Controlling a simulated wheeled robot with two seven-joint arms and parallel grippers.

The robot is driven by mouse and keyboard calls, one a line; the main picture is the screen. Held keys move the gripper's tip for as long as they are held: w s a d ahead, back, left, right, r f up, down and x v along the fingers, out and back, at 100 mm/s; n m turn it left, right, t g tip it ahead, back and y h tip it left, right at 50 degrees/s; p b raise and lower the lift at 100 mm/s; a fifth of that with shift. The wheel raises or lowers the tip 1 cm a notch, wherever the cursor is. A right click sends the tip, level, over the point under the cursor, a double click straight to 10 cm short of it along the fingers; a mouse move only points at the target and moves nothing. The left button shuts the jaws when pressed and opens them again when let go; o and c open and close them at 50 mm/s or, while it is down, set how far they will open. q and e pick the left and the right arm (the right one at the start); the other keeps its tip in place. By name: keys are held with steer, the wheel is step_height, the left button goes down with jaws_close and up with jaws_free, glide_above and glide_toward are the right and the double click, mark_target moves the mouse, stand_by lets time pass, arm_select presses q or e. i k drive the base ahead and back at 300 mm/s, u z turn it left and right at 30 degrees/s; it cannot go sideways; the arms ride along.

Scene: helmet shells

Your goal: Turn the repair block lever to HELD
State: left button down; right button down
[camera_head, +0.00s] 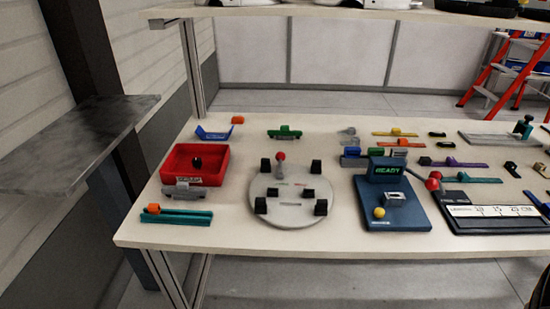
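A round grey plate (284,213) lies on the table left of centre, with several black blocks on it. A short lever with a red ball knob (281,156) stands upright at its back part. Small marks sit in front of the lever, too small to read, so I cannot confirm that this is the repair block or which position the lever is in. A second red ball knob (433,184) stands beside a blue station (400,215) whose green display (387,171) reads READY. Neither of my grippers is in view.
A red tray (222,171) with a dark object stands at the left. A teal rail (178,218) lies in front of it. A dark scale board (490,227) and several small coloured parts fill the right side. The table's front edge (330,244) is clear. A shelf (340,13) hangs above the back.

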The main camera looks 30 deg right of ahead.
mark_target(280, 157)
steer(key=u, duration=1.85)
steer(key=k, duration=1.45)
steer(key=z, duration=1.25)
